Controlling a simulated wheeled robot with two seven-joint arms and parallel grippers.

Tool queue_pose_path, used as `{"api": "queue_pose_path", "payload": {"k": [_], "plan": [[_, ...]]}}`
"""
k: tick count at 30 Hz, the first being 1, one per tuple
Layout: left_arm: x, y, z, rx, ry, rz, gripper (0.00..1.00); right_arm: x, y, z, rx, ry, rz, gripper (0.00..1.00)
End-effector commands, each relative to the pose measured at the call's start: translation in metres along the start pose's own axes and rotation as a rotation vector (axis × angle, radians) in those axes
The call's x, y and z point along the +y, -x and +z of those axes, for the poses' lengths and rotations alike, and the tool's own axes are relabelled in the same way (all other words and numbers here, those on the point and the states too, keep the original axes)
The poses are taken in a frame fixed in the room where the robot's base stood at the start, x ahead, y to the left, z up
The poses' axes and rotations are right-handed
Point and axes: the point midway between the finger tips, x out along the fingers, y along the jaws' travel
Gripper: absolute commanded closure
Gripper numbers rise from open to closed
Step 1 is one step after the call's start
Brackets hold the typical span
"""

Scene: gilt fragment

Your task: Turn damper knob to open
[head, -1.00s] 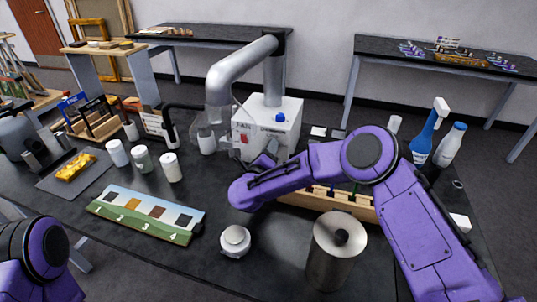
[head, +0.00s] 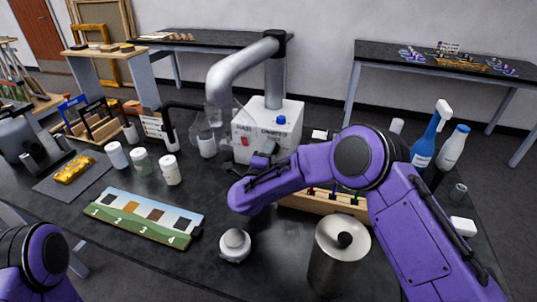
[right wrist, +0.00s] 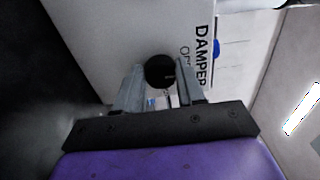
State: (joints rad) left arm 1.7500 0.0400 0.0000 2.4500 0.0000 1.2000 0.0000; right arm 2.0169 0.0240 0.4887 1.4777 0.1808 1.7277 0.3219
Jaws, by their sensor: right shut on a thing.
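The white fan box (head: 290,117) stands at the back middle of the table under a bent silver duct, with a red switch on its front. In the right wrist view, a round black damper knob (right wrist: 160,71) sits on its white face beside the printed word DAMPER. My right gripper (right wrist: 161,88) is shut on the knob, with one finger on each side of it. In the head view, my right gripper (head: 264,155) is at the box's front, and my own wrist hides the knob. My left gripper is out of view; only part of that arm shows at lower left.
A clear shield (head: 222,118) stands left of the box. Several white jars (head: 170,170) and a numbered sample board (head: 143,217) lie to the left. A metal canister (head: 338,255) and a small white-lidded pot (head: 235,244) stand in front. A wooden rack (head: 345,203) is partly behind my right arm.

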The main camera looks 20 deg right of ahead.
Motion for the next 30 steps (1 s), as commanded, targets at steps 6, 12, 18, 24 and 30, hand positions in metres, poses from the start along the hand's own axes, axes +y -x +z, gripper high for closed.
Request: {"api": "queue_pose_path", "payload": {"k": [6,12,18,24,30], "plan": [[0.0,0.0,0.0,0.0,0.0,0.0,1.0,-0.001,-0.002,-0.002,0.006,0.013,-0.002,0.92],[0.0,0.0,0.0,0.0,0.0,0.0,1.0,-0.001,-0.002,-0.002,0.006,0.013,-0.003,0.92],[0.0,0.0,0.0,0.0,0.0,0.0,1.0,-0.001,-0.002,-0.002,0.005,0.012,-0.003,0.37],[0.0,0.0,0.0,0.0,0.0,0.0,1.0,-0.001,0.0,0.0,0.0,0.012,-0.002,0.37],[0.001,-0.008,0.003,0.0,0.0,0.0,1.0,0.002,0.022,0.001,-0.003,0.012,-0.002,0.37]]}}
